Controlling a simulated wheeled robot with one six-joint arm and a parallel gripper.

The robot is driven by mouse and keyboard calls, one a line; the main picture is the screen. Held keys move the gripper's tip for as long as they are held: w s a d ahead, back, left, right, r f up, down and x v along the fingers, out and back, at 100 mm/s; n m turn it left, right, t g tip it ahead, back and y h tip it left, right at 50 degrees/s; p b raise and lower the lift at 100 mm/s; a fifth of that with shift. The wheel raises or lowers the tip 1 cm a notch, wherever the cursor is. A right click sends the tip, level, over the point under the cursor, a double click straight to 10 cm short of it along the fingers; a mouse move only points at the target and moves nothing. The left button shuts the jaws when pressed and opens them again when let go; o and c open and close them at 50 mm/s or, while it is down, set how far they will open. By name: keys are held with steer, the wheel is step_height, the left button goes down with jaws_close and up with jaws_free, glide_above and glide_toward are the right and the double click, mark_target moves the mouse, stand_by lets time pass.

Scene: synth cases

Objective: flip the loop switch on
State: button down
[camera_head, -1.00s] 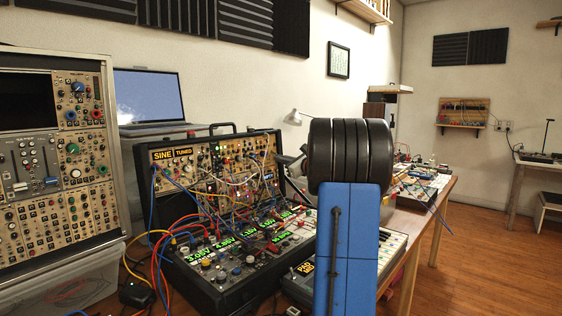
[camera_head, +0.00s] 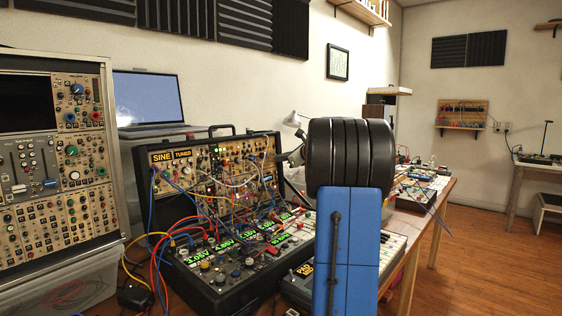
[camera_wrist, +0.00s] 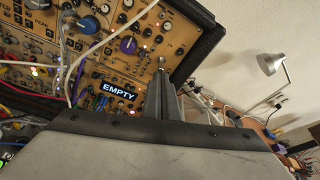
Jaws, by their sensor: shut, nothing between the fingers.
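The upright synth case (camera_head: 215,175) holds a panel full of knobs, jacks, lights and patch cables. In the wrist view, my gripper (camera_wrist: 162,76) is shut and empty, its dark fingertips over the lower right part of the tan panel (camera_wrist: 180,42). A small silver stub (camera_wrist: 161,62) shows right at the fingertips; it may be a toggle lever, but I cannot tell whether they touch. I cannot read a loop label, and the switch position is not clear. In the head view, my arm hides most of the gripper, at the case's right edge.
Patch cables (camera_wrist: 90,55) hang left of the fingers, beside a display reading EMPTY (camera_wrist: 119,91). A lamp (camera_head: 293,119) stands behind the case. A lower case (camera_head: 235,265) with green displays lies in front. Another synth rack (camera_head: 55,160) stands at left.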

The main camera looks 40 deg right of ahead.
steer(key=shift+r+g, duration=0.5)
steer(key=shift+g, duration=0.5)
steer(key=shift+r, duration=0.2)
steer(key=shift+r, duration=0.8)
